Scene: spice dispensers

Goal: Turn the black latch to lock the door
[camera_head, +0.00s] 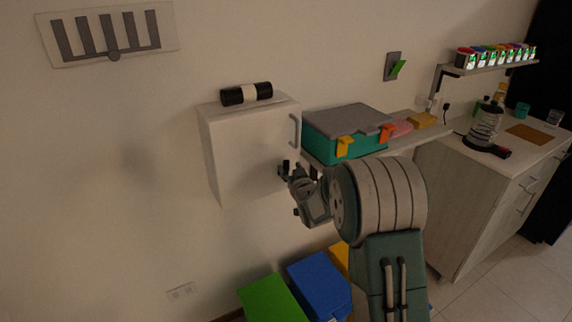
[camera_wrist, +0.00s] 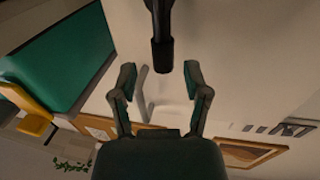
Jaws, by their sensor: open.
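The black latch (camera_wrist: 162,48) shows in the wrist view as a dark bar coming in from the top edge. Its blunt end lies ahead of and roughly between my fingertips, with no clear contact. My gripper (camera_wrist: 160,82) is open, with a finger on each side and nothing held. In the head view, my gripper (camera_head: 287,170) is at the lower right of the white cabinet's door (camera_head: 250,150). The latch cannot be told from the dark fingers there. The door looks closed, with a grey handle (camera_head: 295,130) at its upper right.
A black and white roll (camera_head: 246,94) lies on the cabinet. A green case with a grey lid (camera_head: 350,120) sits close right of my gripper; its green side (camera_wrist: 65,60) fills the wrist view's left. Green (camera_head: 272,298) and blue (camera_head: 320,285) boxes stand below.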

